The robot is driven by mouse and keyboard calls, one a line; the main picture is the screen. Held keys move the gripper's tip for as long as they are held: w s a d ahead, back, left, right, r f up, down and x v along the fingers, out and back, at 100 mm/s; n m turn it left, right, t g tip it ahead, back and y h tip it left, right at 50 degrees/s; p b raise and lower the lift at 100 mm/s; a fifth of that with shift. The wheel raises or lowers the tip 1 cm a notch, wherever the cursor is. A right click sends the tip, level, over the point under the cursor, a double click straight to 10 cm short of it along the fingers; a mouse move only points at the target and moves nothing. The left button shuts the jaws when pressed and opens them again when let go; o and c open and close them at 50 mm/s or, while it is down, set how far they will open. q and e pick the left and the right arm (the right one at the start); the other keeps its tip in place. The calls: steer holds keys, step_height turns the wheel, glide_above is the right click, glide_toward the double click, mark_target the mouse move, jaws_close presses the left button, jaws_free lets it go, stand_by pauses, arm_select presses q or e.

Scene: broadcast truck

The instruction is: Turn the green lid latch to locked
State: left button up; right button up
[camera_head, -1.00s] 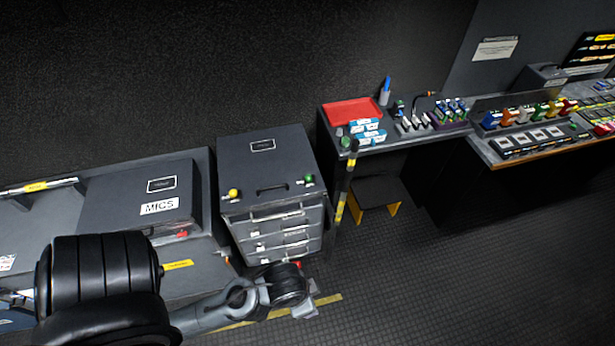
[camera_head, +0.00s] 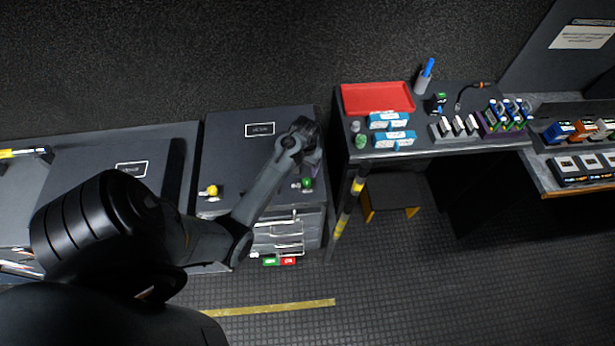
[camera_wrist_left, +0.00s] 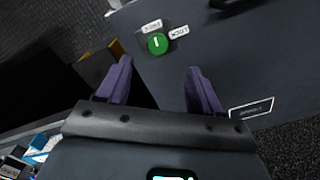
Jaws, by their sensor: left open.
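The green lid latch (camera_head: 307,184) is a round knob at the front right corner of the dark case lid (camera_head: 232,150). In the left wrist view the green latch (camera_wrist_left: 158,44) has a white mark, roughly upright in the picture. Two small labels sit above it: an upside-down LOCK label (camera_wrist_left: 179,32) and a second label (camera_wrist_left: 152,26), hard to read. My left gripper (camera_wrist_left: 158,68) is open and empty, its purple fingers on either side below the latch, apart from it. In the head view my left gripper (camera_head: 311,162) is over the lid's right side. My right gripper does not show.
A yellow knob (camera_head: 208,191) is at the lid's front left. Drawers (camera_head: 278,236) are below the lid. To the right, a desk holds a red tray (camera_head: 377,98) and blue-white boxes (camera_head: 390,130). A striped post (camera_head: 347,210) stands between case and desk.

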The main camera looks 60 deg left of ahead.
mark_target(307, 181)
arm_select(q)
steer(key=f, duration=1)
steer(key=shift+w+a+b, duration=0.1)
steer(key=shift+w+b, duration=0.2)
steer(key=shift+b, duration=0.05)
steer(key=c, duration=1.1)
